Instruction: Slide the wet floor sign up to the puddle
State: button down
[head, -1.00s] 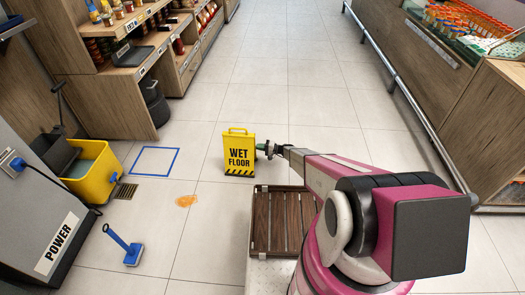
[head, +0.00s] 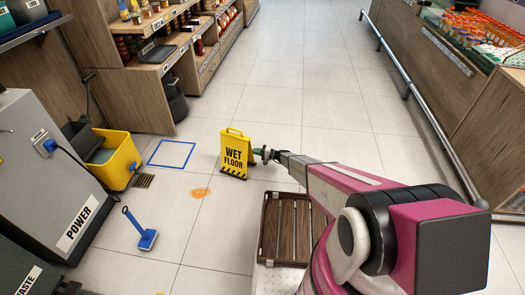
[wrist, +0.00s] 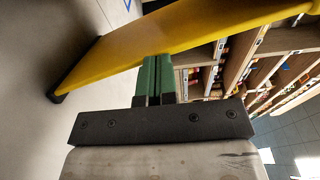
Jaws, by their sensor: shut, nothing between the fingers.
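The yellow wet floor sign (head: 236,154) stands upright on the tiled floor near the middle of the head view, turned slightly. My gripper (head: 262,153) is at the right edge of the sign, low above the floor. In the wrist view the green fingers of my gripper (wrist: 155,78) are together, with their tips at the yellow panel of the sign (wrist: 165,38). I cannot tell for sure whether they press on it. The orange puddle (head: 200,193) lies on the floor to the left of the sign and nearer to me, apart from it.
A blue square outline (head: 171,154) is marked on the floor left of the sign. A yellow bucket (head: 115,160), a drain grate (head: 143,181) and a blue floor tool (head: 146,239) are further left. Floor between sign and puddle is clear.

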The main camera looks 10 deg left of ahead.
aim_at(245, 156)
jog(key=s+a, duration=0.1)
jog(key=a, duration=0.1)
jog(key=s+a, duration=0.3)
jog(key=a, duration=0.1)
jog(key=shift+s+a, duration=0.25)
jog(key=shift+s, duration=0.15)
